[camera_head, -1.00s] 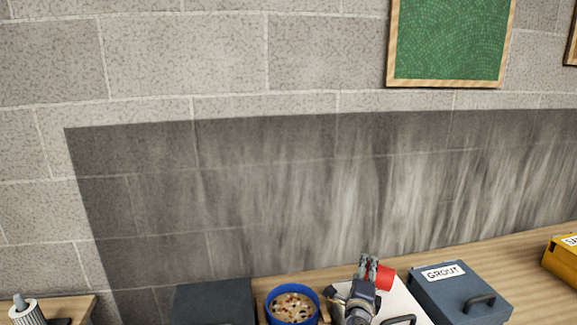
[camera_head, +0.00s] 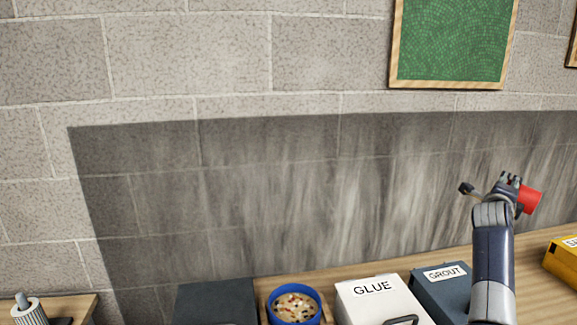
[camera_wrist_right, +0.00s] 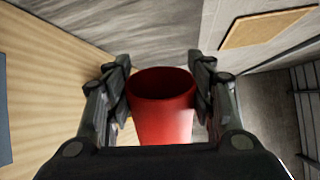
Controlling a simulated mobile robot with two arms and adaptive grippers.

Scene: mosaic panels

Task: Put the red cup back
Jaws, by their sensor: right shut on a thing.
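The red cup (camera_head: 530,200) is in my right gripper (camera_head: 510,183), raised above the right part of the bench. In the right wrist view the red cup (camera_wrist_right: 163,105) sits between the two fingers of my right gripper (camera_wrist_right: 160,85), which are shut on its sides. Its round rim faces up in that view. I cannot tell whether anything is in it. My left gripper is not in view.
On the wooden bench (camera_head: 450,256) are a blue tub of mixed pieces (camera_head: 281,305), a white GLUE box (camera_head: 358,300), a dark GROUT box (camera_head: 428,294), a dark box (camera_head: 216,303) and a yellow box (camera_head: 563,258). A striped cylinder (camera_head: 30,312) stands on another surface at left.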

